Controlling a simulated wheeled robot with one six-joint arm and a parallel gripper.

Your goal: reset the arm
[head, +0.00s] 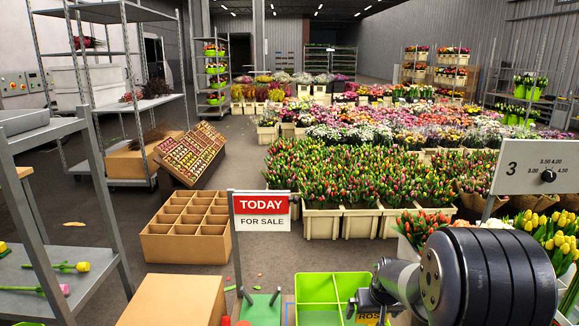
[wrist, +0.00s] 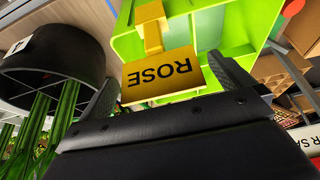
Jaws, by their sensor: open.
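My arm reaches in from the lower right of the head view, with my gripper (head: 364,300) at the right side of a green divided crate (head: 318,290). In the wrist view my gripper (wrist: 168,68) is open, with one dark finger on each side of a yellow ROSE sign (wrist: 163,78). The sign reads upside down there and hangs by a yellow clip on the green crate (wrist: 205,15). I cannot tell whether the fingers touch it. In the head view the ROSE sign (head: 368,319) is partly hidden by the gripper.
A TODAY FOR SALE sign (head: 262,212) stands behind the crate. A cardboard box (head: 172,302) and an empty divided box (head: 187,228) are to the left. A numbered panel (head: 536,167) and yellow tulips (head: 560,235) are close to my arm on the right. A dark bucket (wrist: 55,65) is at left in the wrist view.

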